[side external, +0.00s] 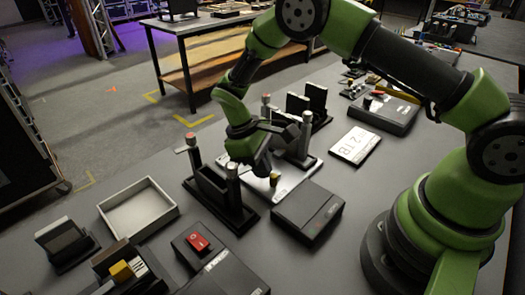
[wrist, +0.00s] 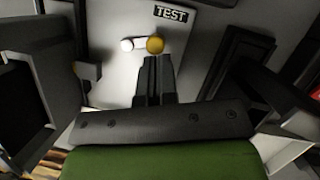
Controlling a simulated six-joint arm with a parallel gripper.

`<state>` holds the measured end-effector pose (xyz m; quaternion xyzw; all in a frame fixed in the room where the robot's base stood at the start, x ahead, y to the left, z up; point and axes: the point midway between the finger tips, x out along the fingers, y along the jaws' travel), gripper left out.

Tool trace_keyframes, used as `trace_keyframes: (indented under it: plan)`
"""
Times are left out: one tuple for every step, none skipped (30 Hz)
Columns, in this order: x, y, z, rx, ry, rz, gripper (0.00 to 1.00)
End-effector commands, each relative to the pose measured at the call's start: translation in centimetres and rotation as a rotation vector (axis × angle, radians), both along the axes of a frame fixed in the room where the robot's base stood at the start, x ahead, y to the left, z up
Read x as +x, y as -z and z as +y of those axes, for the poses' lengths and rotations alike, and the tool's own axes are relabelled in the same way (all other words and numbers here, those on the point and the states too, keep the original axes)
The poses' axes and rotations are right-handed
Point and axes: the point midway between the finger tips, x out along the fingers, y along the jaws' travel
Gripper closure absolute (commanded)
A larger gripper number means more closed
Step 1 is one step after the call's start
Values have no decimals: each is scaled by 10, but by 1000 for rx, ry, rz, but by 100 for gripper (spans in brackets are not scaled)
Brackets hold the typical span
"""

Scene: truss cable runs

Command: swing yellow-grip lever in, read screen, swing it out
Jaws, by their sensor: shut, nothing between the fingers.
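The yellow grip (side external: 275,179) of the lever stands on a light plate beneath my gripper (side external: 264,168) in the side view. In the wrist view the yellow grip (wrist: 155,45) is a round knob just beyond the tips of my gripper (wrist: 157,60). The fingers are together with nothing between them; whether they touch the grip cannot be told. A small white round part (wrist: 127,45) lies just left of the grip, near a TEST label (wrist: 171,13) on the plate. No readable screen shows in either view.
Posts with a dark holder (side external: 213,185) stand left of my gripper.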

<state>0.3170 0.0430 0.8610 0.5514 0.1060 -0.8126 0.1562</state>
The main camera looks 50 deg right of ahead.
Motion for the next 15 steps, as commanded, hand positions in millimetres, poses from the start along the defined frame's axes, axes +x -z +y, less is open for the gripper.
trace_keyframes:
  plan:
    - [-2, 0, 1, 0, -36, 2, 100]
    - [-3, 0, 1, 0, -59, 2, 100]
    - [-5, 0, 1, 0, -86, 3, 100]
    - [-4, 0, 1, 0, -78, 2, 100]
    - [-4, 1, 1, -1, -76, 2, 100]
    - [-4, 1, 0, 0, -75, 2, 100]
    - [-4, 1, 1, 0, -74, 2, 100]
    - [-4, 1, 1, 0, -74, 2, 100]
    - [-4, 1, 0, -1, -73, 2, 100]
    - [-4, 1, 0, 0, -73, 2, 100]
    - [-4, 1, 0, 0, -73, 2, 100]
    - [-4, 1, -1, 0, -72, 2, 100]
    - [-3, 1, -2, 0, -72, 1, 100]
    - [-3, 1, -3, 0, -71, 1, 100]
    - [-3, 1, -4, 0, -71, 1, 100]
